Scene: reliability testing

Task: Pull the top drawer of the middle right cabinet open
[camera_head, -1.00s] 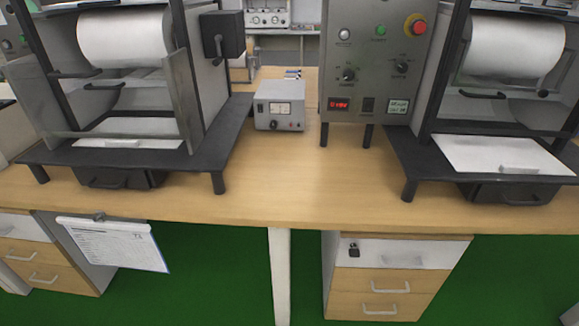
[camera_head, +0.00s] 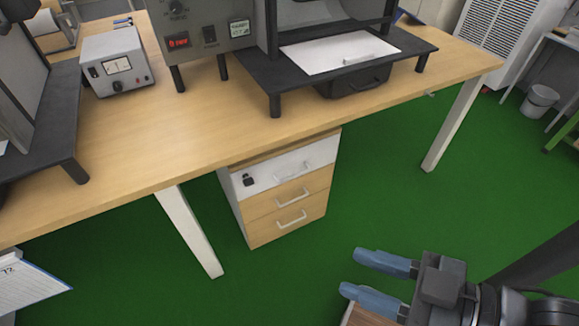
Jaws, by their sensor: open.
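A cabinet (camera_head: 237,205) stands under the wooden table, right of a white table leg. Its top drawer (camera_head: 273,177) has a white front, a pale handle (camera_head: 293,172) and a small black lock (camera_head: 249,180) at its left. The top drawer looks closed. Two wood-fronted drawers (camera_head: 288,194) with white handles sit below it and look closed. My gripper (camera_head: 357,273) is at the lower right, in front of and apart from the cabinet. Its two blue fingers are spread, point left and hold nothing.
Black machine stands (camera_head: 250,72) and a grey meter box (camera_head: 115,62) are on the table (camera_head: 160,140). White table legs (camera_head: 190,232) stand left and right of the cabinet. A clipboard (camera_head: 30,285) hangs at the lower left. The green floor before the cabinet is clear.

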